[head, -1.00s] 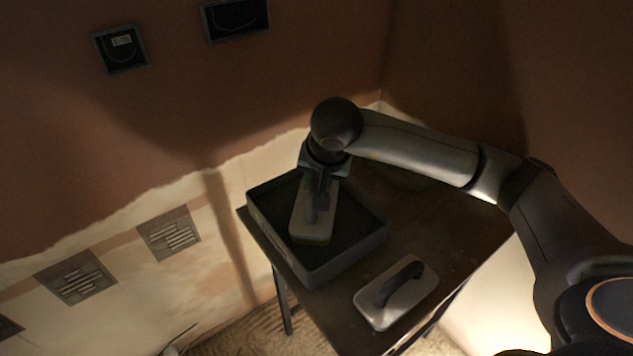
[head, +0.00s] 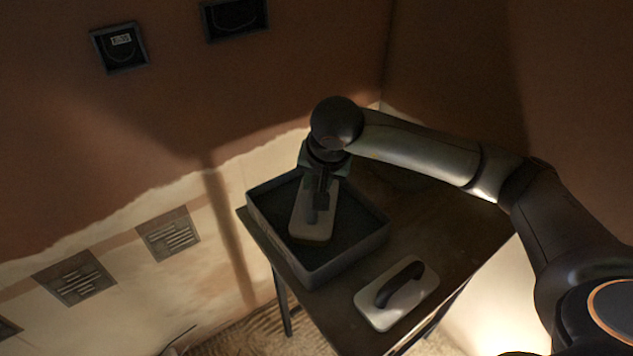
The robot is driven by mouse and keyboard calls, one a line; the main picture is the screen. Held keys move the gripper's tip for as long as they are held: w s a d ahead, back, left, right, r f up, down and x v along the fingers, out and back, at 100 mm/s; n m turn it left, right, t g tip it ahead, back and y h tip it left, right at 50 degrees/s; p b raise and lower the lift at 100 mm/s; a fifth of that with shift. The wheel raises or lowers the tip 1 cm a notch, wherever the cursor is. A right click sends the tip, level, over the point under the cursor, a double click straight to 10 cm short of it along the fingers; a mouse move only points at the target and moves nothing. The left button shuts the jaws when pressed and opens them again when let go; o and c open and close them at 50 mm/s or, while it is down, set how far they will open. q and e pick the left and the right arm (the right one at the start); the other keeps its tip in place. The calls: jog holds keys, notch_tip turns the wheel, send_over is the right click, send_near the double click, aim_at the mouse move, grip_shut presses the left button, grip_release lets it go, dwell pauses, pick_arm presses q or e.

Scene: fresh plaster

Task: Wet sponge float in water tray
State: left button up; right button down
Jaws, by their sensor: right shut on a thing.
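The water tray (head: 318,272) is a dark square tub on a small dark table. The sponge float (head: 310,228) is a pale rectangular board with a dark handle, and it sits low inside the tray. My right gripper (head: 318,195) points down over the tray and is shut on the float's handle. The gripper's fingertips partly hide the handle. Whether the float's underside touches the tray's bottom or water I cannot tell. My left gripper is not in view.
A second float (head: 408,300), pale with a dark handle, lies on the table (head: 440,232) in front of the tray. Walls close in behind and to the left, with vents (head: 168,234) and recessed wall boxes (head: 120,47).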

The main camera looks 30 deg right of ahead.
dwell(0.3)
jog(key=shift+r+p, duration=2.15)
jog(key=shift+r, duration=1.4)
